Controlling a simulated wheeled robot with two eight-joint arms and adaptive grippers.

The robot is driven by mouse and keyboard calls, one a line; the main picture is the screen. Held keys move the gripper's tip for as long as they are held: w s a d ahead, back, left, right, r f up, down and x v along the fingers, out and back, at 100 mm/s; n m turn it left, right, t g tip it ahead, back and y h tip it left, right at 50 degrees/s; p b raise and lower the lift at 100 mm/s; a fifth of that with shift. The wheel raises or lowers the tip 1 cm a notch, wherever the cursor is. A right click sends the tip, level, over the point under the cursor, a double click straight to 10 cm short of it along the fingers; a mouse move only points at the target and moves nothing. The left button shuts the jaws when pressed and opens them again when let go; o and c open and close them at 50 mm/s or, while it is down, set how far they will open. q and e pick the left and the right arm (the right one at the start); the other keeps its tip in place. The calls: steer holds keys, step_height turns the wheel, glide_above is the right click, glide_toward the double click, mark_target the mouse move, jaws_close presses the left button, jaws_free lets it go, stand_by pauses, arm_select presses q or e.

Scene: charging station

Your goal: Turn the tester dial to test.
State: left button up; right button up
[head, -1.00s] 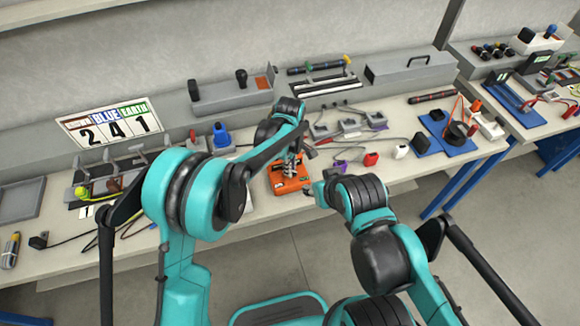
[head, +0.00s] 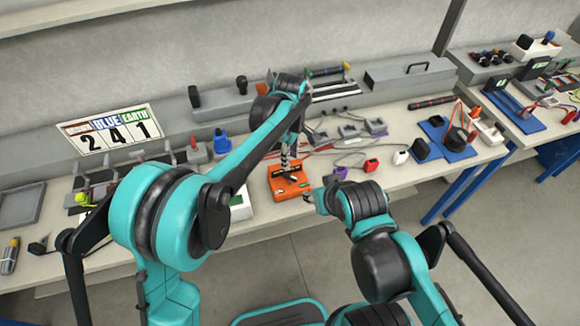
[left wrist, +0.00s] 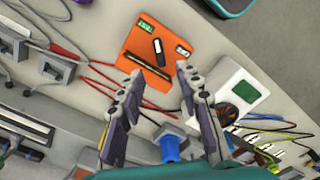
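The tester, an orange box (head: 283,187), lies on the bench below my left gripper. In the left wrist view the orange box (left wrist: 142,55) has a green label at one corner and a white label at another. Its dial, a dark knob (left wrist: 158,46) with a white part, stands between the labels; I cannot tell which setting it marks. My left gripper (head: 285,160) is above the box's far side in the head view. In the left wrist view the left gripper (left wrist: 160,76) is open and empty, apart from the dial. My right gripper (head: 308,198) is near the bench's front edge; its fingers are too small to read.
A white device (left wrist: 232,82) with a green screen lies beside the orange box. Red cables (left wrist: 100,82) run by the box. A blue item (left wrist: 170,147) is behind the left fingers. Purple and red items (head: 371,165) lie to the right on the bench.

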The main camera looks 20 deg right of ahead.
arm_select(q)
steer(key=shift+r, duration=1.6)
